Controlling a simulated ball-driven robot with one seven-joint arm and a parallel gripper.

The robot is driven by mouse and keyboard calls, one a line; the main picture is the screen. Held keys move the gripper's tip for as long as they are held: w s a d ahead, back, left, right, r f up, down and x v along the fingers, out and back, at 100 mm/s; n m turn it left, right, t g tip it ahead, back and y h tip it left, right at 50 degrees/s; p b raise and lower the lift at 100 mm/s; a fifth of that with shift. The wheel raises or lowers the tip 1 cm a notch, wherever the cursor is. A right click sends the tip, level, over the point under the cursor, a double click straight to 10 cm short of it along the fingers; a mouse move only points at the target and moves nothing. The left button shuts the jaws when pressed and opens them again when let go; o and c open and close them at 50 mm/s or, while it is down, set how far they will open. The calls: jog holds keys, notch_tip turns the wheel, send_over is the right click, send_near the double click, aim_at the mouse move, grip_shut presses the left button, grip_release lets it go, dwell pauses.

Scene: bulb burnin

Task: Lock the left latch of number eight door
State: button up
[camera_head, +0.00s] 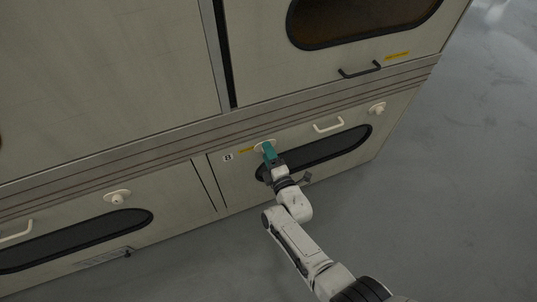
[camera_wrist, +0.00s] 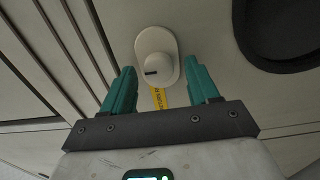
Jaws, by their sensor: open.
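The number eight door (camera_head: 236,183) is the lower right panel in the head view, with a small number plate (camera_head: 227,157) near its upper left. Its left latch, a cream knob on an oval plate (camera_head: 259,147), is partly hidden behind my gripper (camera_head: 268,149). In the wrist view the latch (camera_wrist: 157,62) shows fully, with a dark slot mark on the knob's left side. My gripper (camera_wrist: 160,88) has two teal fingers, open and empty, one on each side below the knob and apart from it.
The door's handle (camera_head: 328,124), dark window (camera_head: 330,148) and right latch (camera_head: 377,108) are to the right. A yellow label (camera_wrist: 158,98) lies beside the left latch. Another lower door with a latch (camera_head: 117,198) is at left. Grey floor (camera_head: 420,190) is clear at right.

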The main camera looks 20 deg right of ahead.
jog(key=s+p, duration=0.4)
jog(key=s, duration=0.6)
jog(key=shift+s, duration=0.4)
jog(key=s+d+r+m+g+p, duration=0.4)
jog(key=s+r+m+g, duration=0.4)
jog(key=s+r, duration=0.3)
jog(key=s+d+r+m+g+p, duration=0.4)
jog(key=s+r+m+g+p, duration=0.3)
jog(key=s+r, duration=0.5)
jog(key=s+m+g, duration=0.2)
jog(key=s+m, duration=0.1)
jog(key=s, duration=0.1)
jog(key=shift+s+m+p, duration=0.2)
jog(key=shift+m+p, duration=0.1)
